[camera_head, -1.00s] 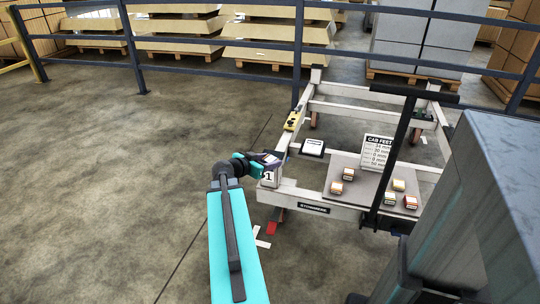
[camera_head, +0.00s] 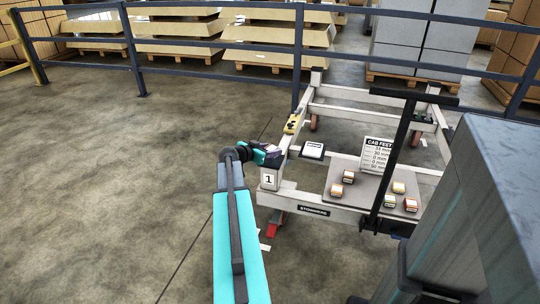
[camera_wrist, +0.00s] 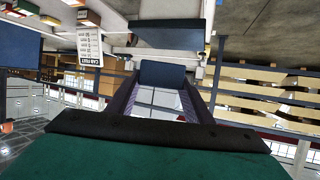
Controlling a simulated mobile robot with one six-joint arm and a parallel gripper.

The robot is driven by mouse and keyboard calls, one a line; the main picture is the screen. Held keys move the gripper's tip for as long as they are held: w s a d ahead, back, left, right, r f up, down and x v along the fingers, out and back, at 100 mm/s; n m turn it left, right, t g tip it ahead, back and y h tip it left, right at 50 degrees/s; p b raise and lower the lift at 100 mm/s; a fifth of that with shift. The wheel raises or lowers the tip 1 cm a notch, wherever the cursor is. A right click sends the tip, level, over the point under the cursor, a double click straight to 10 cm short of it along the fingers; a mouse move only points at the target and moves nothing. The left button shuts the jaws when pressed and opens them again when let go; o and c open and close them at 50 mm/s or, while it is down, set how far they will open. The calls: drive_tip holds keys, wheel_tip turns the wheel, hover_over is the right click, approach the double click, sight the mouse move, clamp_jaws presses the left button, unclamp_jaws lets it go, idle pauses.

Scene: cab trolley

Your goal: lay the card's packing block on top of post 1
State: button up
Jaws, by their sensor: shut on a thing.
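Post 1 (camera_head: 269,178) is the white upright with a "1" label at the trolley's near left corner. My gripper (camera_head: 272,155) is just above or behind its top in the head view. In the wrist view, my gripper (camera_wrist: 163,92) is shut on a dark block (camera_wrist: 163,74) between its fingertips. The block's colour is unclear and it is hard to make out in the head view. A dark slab (camera_wrist: 168,35) shows beyond it; I cannot tell whether they touch. The card (camera_head: 379,151), headed "CAB FEET", stands on the trolley; its lines are small.
Several small coloured blocks (camera_head: 398,187) sit on a grey board (camera_head: 365,183). A white-topped dark box (camera_head: 312,149) and a yellow item (camera_head: 293,123) are on the trolley's left side. A dark upright handle (camera_head: 397,150) stands at right. Floor at left is clear.

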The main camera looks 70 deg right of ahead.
drive_tip(key=shift+w+d+f, duration=0.1)
drive_tip(key=shift+w+d, duration=0.2)
drive_tip(key=shift+d, duration=0.5)
drive_tip(key=shift+f, duration=1.75)
drive_tip(key=shift+f+b, duration=0.1)
drive_tip(key=shift+b, duration=0.3)
drive_tip(key=o, duration=1.1)
drive_tip(key=shift+a+r, duration=0.1)
drive_tip(key=shift+r, duration=0.1)
drive_tip(key=v, duration=1.1)
drive_tip(key=shift+w+a+p, duration=0.15)
drive_tip(key=shift+a+p, duration=0.25)
